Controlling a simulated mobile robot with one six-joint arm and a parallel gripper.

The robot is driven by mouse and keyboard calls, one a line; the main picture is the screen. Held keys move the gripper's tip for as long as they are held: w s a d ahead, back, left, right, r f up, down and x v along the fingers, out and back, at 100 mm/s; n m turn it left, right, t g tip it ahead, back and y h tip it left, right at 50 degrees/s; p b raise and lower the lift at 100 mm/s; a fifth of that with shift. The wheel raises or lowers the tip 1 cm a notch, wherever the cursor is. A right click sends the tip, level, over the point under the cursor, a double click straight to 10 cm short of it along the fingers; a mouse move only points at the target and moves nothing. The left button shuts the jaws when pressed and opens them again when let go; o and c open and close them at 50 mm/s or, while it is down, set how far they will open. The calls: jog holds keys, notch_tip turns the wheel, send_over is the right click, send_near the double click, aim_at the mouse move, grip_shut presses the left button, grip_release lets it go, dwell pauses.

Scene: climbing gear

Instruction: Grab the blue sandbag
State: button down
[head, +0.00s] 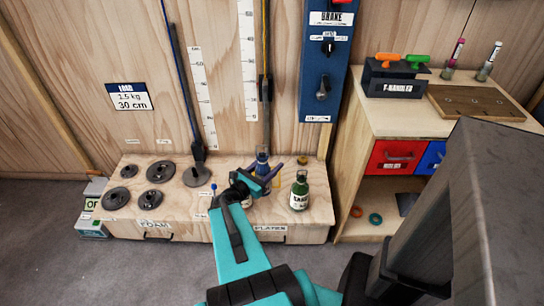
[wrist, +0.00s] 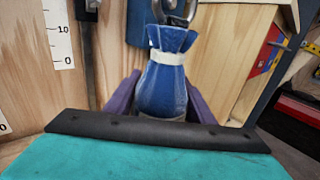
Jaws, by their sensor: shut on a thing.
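The blue sandbag (wrist: 168,85) stands upright in the wrist view, with a white tie around its neck and a metal ring or hook at its top. The purple fingers of my gripper (wrist: 160,104) are on both sides of it, shut on it. Its lower end is hidden behind the dark bar of my wrist. In the head view, the top of the blue sandbag (head: 262,155) shows above my gripper (head: 270,173), over the wooden bench. I cannot tell whether its base touches the bench.
A green labelled bag or bottle (head: 300,191) stands close to the right of my gripper. Several dark weight plates (head: 160,172) lie on the left of the wooden bench (head: 190,220). A blue control panel (head: 325,75) is on the wall behind. A wooden cabinet (head: 405,120) stands at right.

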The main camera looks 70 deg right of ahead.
aim_at(269, 171)
jog(key=shift+s+a+r+p, duration=0.1)
jog(key=shift+s+a+p, duration=0.1)
jog(key=shift+a+p, duration=0.4)
jog(key=shift+s+a+r+p, duration=0.1)
jog(key=shift+s+a+p, duration=0.15)
jog(key=shift+a+p, duration=0.25)
jog(key=shift+s+a+r+p, duration=0.1)
jog(key=shift+s+a+p, duration=0.1)
jog(key=shift+a+p, duration=0.4)
jog(key=shift+s+a+f, duration=0.15)
jog(key=shift+a, duration=0.2)
